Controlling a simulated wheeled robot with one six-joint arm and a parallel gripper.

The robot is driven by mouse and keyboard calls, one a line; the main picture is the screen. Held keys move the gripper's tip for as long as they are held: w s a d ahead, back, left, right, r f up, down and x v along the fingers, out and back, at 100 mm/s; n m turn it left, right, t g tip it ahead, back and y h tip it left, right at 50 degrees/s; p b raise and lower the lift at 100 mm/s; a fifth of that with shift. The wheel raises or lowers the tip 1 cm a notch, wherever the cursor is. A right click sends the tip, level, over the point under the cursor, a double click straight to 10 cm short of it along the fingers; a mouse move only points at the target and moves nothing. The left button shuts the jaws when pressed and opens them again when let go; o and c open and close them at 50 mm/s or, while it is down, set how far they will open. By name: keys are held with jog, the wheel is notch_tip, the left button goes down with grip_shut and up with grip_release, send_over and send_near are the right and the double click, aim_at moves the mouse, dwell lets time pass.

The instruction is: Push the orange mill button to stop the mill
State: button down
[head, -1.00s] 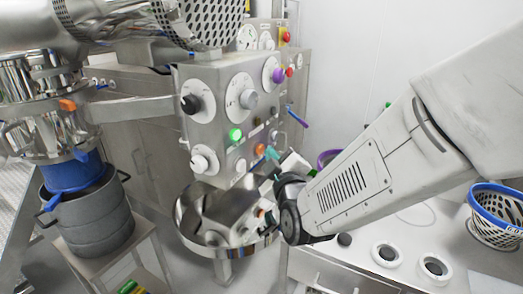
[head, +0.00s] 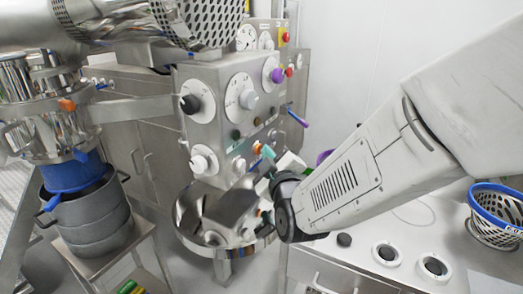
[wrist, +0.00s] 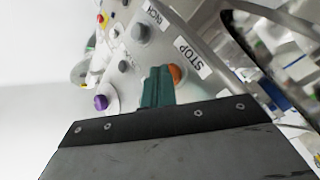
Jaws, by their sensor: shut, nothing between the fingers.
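The orange mill button (head: 256,148) is on the front of the grey metal control panel (head: 209,81), low and to the right. In the wrist view the orange button (wrist: 175,74) shows beside a STOP label (wrist: 188,57), its left part covered by my fingertips. My gripper (head: 268,153) is shut and empty, its teal fingertips at the button; it also shows in the wrist view (wrist: 157,86). I cannot tell whether they still touch. A green lamp (head: 235,134) left of the button is dark.
A purple button (head: 277,75) and dials (head: 241,94) share the panel. A steel bowl (head: 188,217) stands below it. A blue-rimmed basket (head: 497,207) is on the white counter at right. Grey pots (head: 88,226) stand on a cart at left.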

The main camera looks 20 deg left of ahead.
jog(key=shift+s+d, duration=0.1)
jog(key=shift+d, duration=0.8)
jog(key=shift+s+d, duration=0.2)
jog(key=shift+d, duration=2.3)
